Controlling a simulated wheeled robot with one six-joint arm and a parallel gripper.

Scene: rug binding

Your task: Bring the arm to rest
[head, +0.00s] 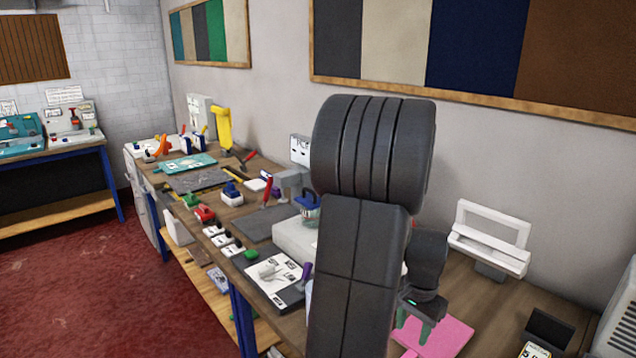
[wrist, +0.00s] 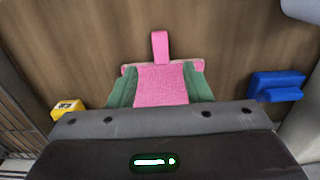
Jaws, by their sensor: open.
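My arm rises large and dark in the middle of the head view. My gripper (head: 413,328) hangs from it, pointing down over the workbench, with green fingers. It also shows in the wrist view (wrist: 160,78), with the two green fingers spread apart. A pink piece (head: 452,337) lies on the bench under and beside the fingers. In the wrist view the pink piece (wrist: 160,88) shows between and beyond the fingers, with a narrow strip pointing away. I see no grip on it. My arm hides part of the bench.
A blue block (wrist: 277,86) and a yellow block (wrist: 67,107) flank the gripper in the wrist view. A white frame (head: 490,240) stands behind the pink piece. A grey machine (head: 297,185) and several tools crowd the bench to the left. The red floor (head: 110,290) is clear.

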